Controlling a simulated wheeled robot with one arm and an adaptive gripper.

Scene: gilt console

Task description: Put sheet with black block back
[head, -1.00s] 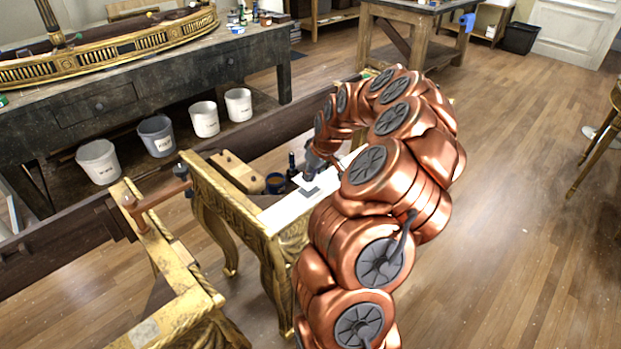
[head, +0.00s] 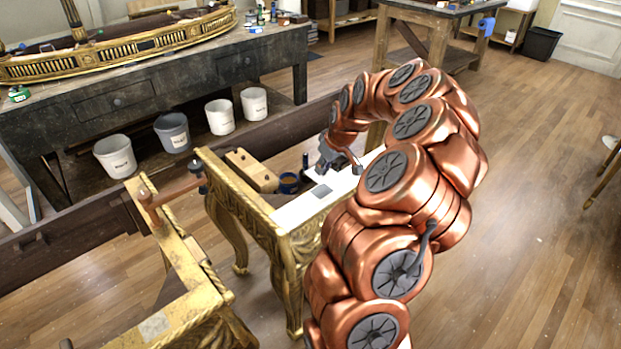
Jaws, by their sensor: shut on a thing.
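My gripper (head: 331,160) reaches over the far part of the narrow white-topped gilt console (head: 300,211). It is shut on the sheet with the black block, but the arm and fingers hide most of the grip. A pale edge that seems to be the sheet (head: 309,181) shows just below and left of the fingers. I cannot tell whether it touches the top. A flat grey square (head: 321,191) lies on the white top, nearer to me than the gripper.
A clamp (head: 180,190) joins gilt parts at left. Several buckets stand under the dark workbench (head: 200,80). Floor at right is open.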

